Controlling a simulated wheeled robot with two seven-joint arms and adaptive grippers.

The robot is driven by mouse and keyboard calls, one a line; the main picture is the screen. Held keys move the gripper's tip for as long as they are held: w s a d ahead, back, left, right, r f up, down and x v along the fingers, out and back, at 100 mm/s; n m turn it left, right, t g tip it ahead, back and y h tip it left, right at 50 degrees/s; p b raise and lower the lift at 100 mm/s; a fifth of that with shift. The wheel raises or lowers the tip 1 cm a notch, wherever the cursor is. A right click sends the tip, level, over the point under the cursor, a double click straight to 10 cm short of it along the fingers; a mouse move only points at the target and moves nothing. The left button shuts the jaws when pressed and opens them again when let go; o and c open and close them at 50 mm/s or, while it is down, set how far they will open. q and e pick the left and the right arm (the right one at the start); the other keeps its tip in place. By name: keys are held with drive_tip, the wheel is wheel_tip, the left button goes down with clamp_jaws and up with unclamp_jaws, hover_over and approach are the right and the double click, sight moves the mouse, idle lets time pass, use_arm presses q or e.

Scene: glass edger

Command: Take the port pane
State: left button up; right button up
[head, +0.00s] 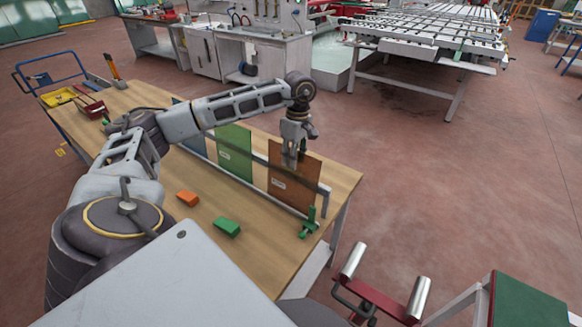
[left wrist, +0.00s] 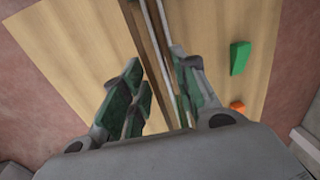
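Three upright panes stand in a rack on the wooden table: a brown one (head: 291,188), a green one (head: 234,152) and a blue-grey one (head: 190,138) partly hidden by my arm. The brown and green panes carry small labels I cannot read. My left gripper (head: 291,160) points down at the top edge of the brown pane. In the left wrist view its green-padded fingers (left wrist: 162,90) are apart, with the brown pane's edge (left wrist: 160,65) running between them. I cannot tell whether either finger touches it. My right gripper is out of view.
The table (head: 150,98) also holds an orange block (head: 187,198), a green block (head: 227,227) and a green clamp (head: 309,222) by the rack's near end. A roller stand (head: 380,305) is at the lower right. Open floor lies right of the table.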

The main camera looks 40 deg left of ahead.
sight(292, 171)
use_arm(q)
drive_tip(key=shift+s+a+f+p, duration=0.1)
drive_tip(key=shift+s+f+p, duration=0.05)
drive_tip(key=shift+f, duration=0.7)
drive_tip(key=shift+s+f+p, duration=0.1)
drive_tip(key=shift+f+p, duration=0.05)
drive_tip(key=shift+f, duration=0.7)
clamp_jaws()
drive_tip(key=shift+r, duration=0.1)
